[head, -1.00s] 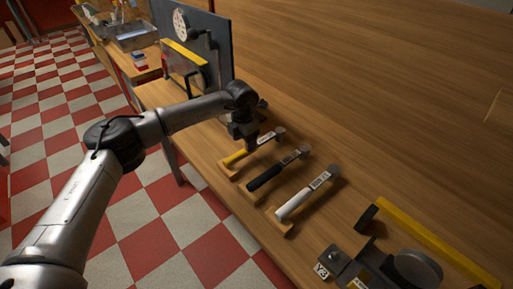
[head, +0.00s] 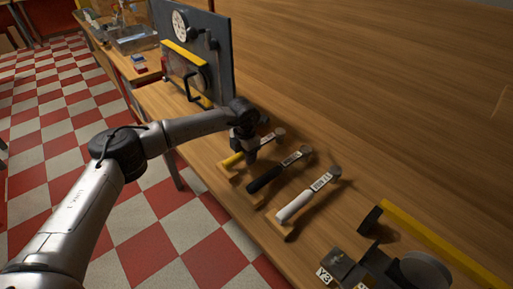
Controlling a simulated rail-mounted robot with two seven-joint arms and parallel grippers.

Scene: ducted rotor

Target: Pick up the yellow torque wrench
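The yellow torque wrench (head: 232,160) lies on a small wooden rest on the bench, the farthest of three wrenches in a row. Its yellow handle end and its round head show; its middle is partly hidden by my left gripper. My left gripper (head: 249,157) points down at the wrench's middle, over or around it; I cannot tell which. Its fingers are dark and small, so its opening is unclear. A black wrench (head: 270,177) and a white wrench (head: 299,203) lie beside it. My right gripper is not in view.
An upright dark panel (head: 223,62) with a yellow-edged frame (head: 188,62) stands beyond the wrenches. A yellow bar (head: 430,240) and dark fixtures labelled Y3 (head: 340,265) stand at the lower right. The wooden bench (head: 340,110) behind the wrenches is clear.

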